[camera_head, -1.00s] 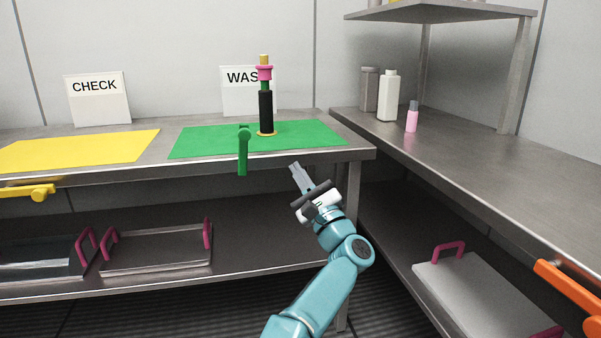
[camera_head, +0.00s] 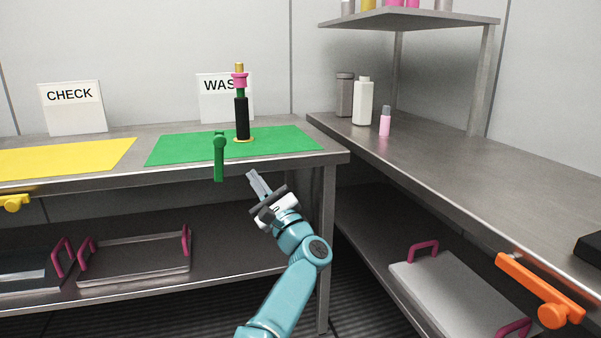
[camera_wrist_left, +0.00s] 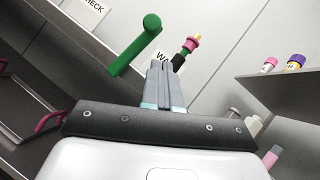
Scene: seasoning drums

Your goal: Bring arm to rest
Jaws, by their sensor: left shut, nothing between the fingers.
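My left gripper (camera_head: 254,174) is at the end of the teal arm, in front of the table's front edge and below the green mat. Its fingers are shut with nothing between them. The shut fingers also show in the left wrist view (camera_wrist_left: 164,66), pointing up past the green lever (camera_wrist_left: 136,44). In the head view the green lever (camera_head: 219,158) hangs at the table edge, up and left of the fingertips, and looks apart from them. My right gripper is in neither view.
A black stacked tower (camera_head: 242,118) stands on the green mat (camera_head: 175,150). A yellow mat (camera_head: 70,157) lies left. White (camera_head: 362,101), grey and pink (camera_head: 385,122) bottles stand on the right counter. An orange lever (camera_head: 540,288) juts from its edge. Trays (camera_head: 135,258) sit on the lower shelves.

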